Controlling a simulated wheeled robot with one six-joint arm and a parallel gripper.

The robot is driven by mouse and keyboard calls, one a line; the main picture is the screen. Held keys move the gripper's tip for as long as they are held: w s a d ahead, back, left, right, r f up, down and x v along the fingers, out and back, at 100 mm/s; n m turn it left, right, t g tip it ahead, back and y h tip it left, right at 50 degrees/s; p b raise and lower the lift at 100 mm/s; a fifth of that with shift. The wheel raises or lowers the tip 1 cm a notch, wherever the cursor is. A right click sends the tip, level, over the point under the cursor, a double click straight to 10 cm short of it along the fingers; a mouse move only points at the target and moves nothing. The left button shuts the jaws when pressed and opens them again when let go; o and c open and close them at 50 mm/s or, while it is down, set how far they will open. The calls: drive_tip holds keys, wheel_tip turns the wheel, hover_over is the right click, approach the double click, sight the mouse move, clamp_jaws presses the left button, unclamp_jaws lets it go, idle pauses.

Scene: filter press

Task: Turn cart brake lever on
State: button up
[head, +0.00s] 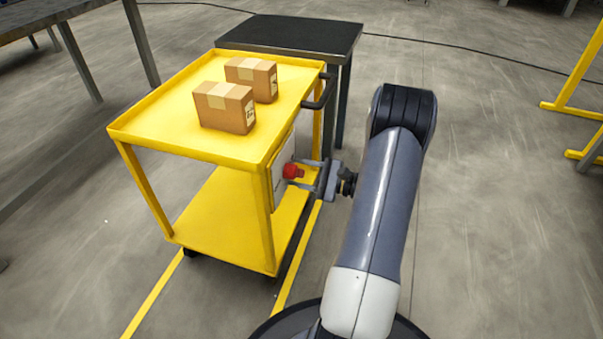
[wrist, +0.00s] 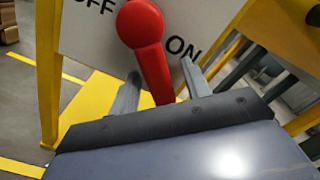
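The yellow cart (head: 205,215) stands left of my arm with a white plate on its right end. The brake lever is red with a round knob (head: 291,171) in the head view. In the wrist view the lever (wrist: 148,40) stands before the plate (wrist: 215,25), its knob between the OFF label on the left and the ON label (wrist: 182,47) on the right. My gripper (head: 305,175) is at the lever, and its open fingers also show in the wrist view (wrist: 160,84). The lever's shaft runs between them, with a gap to each side. The shaft's lower end is hidden by my gripper.
Two cardboard boxes (head: 224,107) sit on the cart's top shelf. A black handle (head: 320,92) juts from the cart above my gripper. A dark table (head: 295,35) stands behind the cart. Yellow rails (head: 575,75) are at far right; the floor between is clear.

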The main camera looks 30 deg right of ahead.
drive_tip(key=p+v, duration=0.3)
drive_tip(key=v, duration=0.7)
drive_tip(key=shift+s+d, duration=0.25)
drive_tip(key=shift+s, duration=0.1)
drive_tip(key=b+x, duration=0.3)
drive_tip(key=x, duration=0.7)
drive_tip(key=shift+f, duration=0.15)
drive_tip(key=shift+w+a, duration=0.35)
drive_tip(key=shift+w, duration=0.05)
drive_tip(key=shift+s, duration=0.1)
